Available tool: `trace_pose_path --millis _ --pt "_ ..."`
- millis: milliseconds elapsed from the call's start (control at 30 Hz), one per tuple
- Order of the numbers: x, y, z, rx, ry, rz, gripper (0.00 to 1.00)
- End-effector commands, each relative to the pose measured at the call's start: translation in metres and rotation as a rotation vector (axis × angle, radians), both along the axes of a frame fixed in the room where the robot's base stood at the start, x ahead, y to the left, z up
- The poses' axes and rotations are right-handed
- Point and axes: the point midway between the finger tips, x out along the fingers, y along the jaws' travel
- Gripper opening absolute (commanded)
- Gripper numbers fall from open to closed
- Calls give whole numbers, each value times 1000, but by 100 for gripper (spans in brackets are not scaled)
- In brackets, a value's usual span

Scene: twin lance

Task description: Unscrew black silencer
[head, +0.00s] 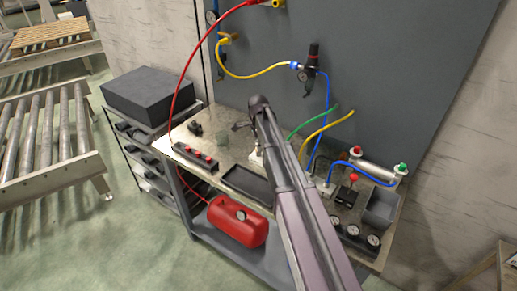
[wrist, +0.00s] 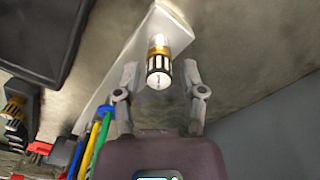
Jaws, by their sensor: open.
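The silencer (wrist: 158,79) shows in the wrist view as a short, dark slotted body with a pale end and a brass collar. It sits on a white block (wrist: 172,24) that extends down to the left. My gripper (wrist: 160,67) is open, with one finger on each side of the silencer and a visible gap at both sides. In the head view my gripper (head: 242,125) is over the back middle of the workbench (head: 230,152). The silencer cannot be made out there, hidden by or too small beside my arm.
Blue, green and yellow hoses (wrist: 95,145) run at the lower left of the wrist view. A dark tray (head: 247,184) lies on the bench's front. Gauges (head: 362,236) and a grey bin (head: 381,209) stand at right. A grey panel (head: 400,60) rises behind.

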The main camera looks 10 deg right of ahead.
Motion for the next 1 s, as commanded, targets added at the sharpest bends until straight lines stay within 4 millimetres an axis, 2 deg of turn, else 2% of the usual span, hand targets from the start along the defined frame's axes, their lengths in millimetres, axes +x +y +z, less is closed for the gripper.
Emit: trace_pose_path --millis 400,767,933,967,1000 --pt "0 0 0 0 0 -304 53" --pt "0 0 0 0 0 -351 53" --pt "0 0 0 0 0 -350 5" --pt "0 0 0 0 0 -350 0" --pt "0 0 0 0 0 -349 0"
